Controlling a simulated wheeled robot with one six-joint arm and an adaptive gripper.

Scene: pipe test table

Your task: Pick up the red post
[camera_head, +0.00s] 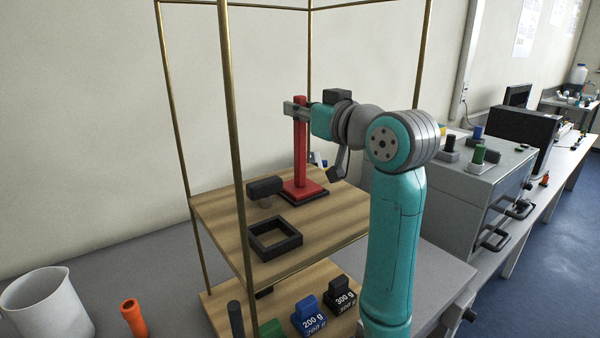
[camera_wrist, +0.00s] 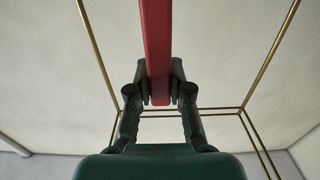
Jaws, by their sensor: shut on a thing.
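The red post (camera_head: 300,160) stands upright on a red square base (camera_head: 303,190) on the wooden upper shelf, with a dark square frame around or under that base. In the wrist view the post (camera_wrist: 156,50) runs up between the two fingers. My gripper (camera_head: 300,112) is shut on the post near its top, coming from the right. In the wrist view my gripper (camera_wrist: 159,92) has a fingertip against each side of the post. I cannot tell whether the base touches the shelf.
An empty dark square frame (camera_head: 256,241) and a dark block (camera_head: 264,186) share the upper shelf (camera_head: 222,222). Brass rods (camera_head: 236,140) surround the shelf. Labelled weights (camera_head: 308,318) stand on the lower shelf. A white beaker (camera_head: 50,305) and orange tube (camera_head: 133,318) stand at lower left.

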